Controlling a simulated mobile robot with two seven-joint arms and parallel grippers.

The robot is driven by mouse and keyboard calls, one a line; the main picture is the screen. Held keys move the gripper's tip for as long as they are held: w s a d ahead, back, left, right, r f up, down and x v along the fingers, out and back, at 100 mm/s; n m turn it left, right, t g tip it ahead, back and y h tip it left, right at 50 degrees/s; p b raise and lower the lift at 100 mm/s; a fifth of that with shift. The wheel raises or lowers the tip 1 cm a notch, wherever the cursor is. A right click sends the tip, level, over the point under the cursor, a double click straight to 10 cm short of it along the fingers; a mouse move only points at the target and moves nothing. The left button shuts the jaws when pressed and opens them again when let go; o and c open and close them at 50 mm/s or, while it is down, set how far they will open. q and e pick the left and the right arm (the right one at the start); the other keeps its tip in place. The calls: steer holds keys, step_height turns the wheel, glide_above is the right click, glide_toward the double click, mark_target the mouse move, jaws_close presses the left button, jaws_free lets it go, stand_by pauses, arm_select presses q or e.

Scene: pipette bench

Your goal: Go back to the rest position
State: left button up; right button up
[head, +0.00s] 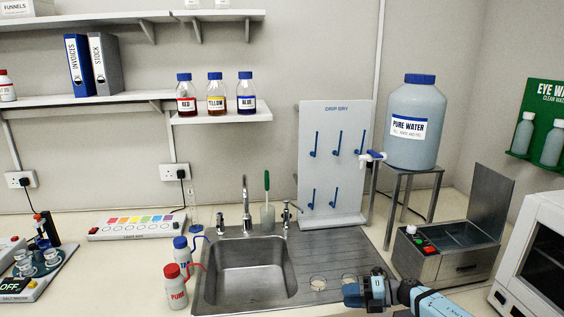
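My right arm comes in from the lower right in the head view, blue and grey. My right gripper (352,291) is low over the drainboard to the right of the sink, pointing left. A small round glass dish (318,283) lies just left of it, and a second one (349,278) sits right behind it, partly covered. I cannot tell whether the gripper touches that dish, or whether its fingers are apart. My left gripper is not in view.
The steel sink (250,272) has a tap (246,205). Red-capped (176,290) and blue-capped (182,255) wash bottles stand left of it. A drip-dry rack (333,160) stands behind the drainboard. A water tank (414,125) on a stand, water bath (448,262) and white oven (535,265) crowd the right.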

steer(key=s+a+f+m+t+h, duration=0.1)
steer(key=s+a+f+m+t, duration=0.3)
steer(key=s+m, duration=0.3)
steer(key=s+a+f+m+t, duration=0.3)
steer(key=s+a+m+t, duration=0.2)
steer(key=s+m+t, duration=0.15)
steer(key=s+d+f+m+h, duration=0.1)
steer(key=s+d+m+h, duration=0.2)
steer(key=s+m, duration=0.3)
steer(key=s+d+f+m+g+h, duration=0.1)
steer(key=s+m, duration=0.5)
steer(key=s, duration=0.6)
steer(key=s+d+f+m+g+h, duration=0.1)
steer(key=s+d+f+m+h, duration=0.2)
steer(key=s, duration=0.6)
steer(key=d+m+h, duration=0.2)
steer(key=m+h, duration=0.1)
steer(key=h, duration=0.1)
steer(key=shift+d, duration=0.15)
